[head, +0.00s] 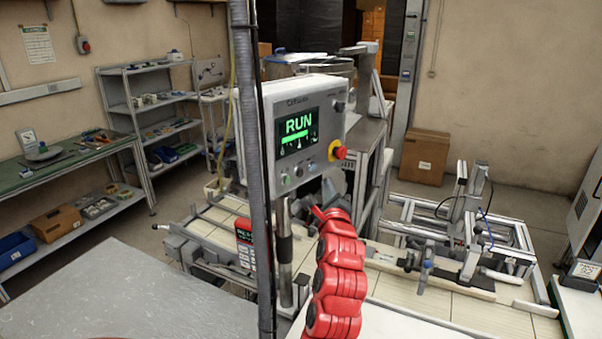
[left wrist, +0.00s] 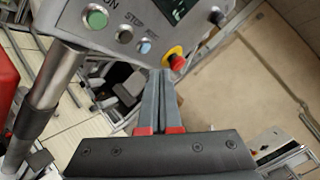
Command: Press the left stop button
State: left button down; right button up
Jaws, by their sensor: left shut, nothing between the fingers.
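A grey-white control box (head: 295,105) has a lit screen reading RUN in the head view. A red mushroom button on a yellow collar (head: 338,151) sits at its lower right corner; the left wrist view shows it too (left wrist: 177,61). My left gripper (left wrist: 160,74) is shut and empty. Its tips appear just left of the red button; contact cannot be told. My red left arm (head: 335,275) rises below the box. My right gripper is not seen.
A dark upright post with a cable (head: 255,200) stands left of the box. A conveyor with metal frames (head: 440,285) runs behind and right. Shelves (head: 150,105) and a green bench (head: 75,160) are at left. A cardboard box (head: 425,157) stands by the wall.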

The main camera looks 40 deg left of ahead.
aim_at(300, 173)
pick_arm(q)
jog(key=a, duration=0.2)
jog(key=a+p, duration=0.1)
jog(key=a, duration=0.2)
jog(key=shift+w+a+f+p, duration=0.1)
jog(key=shift+w+a+p, duration=0.1)
jog(key=shift+a+p, duration=0.1)
jog(key=shift+w, duration=0.1)
jog(key=shift+a, duration=0.15)
dwell(1.6)
jog(key=shift+a+p, duration=0.3)
jog(key=shift+a, duration=0.35)
dwell(0.6)
jog(key=shift+d, duration=0.8)
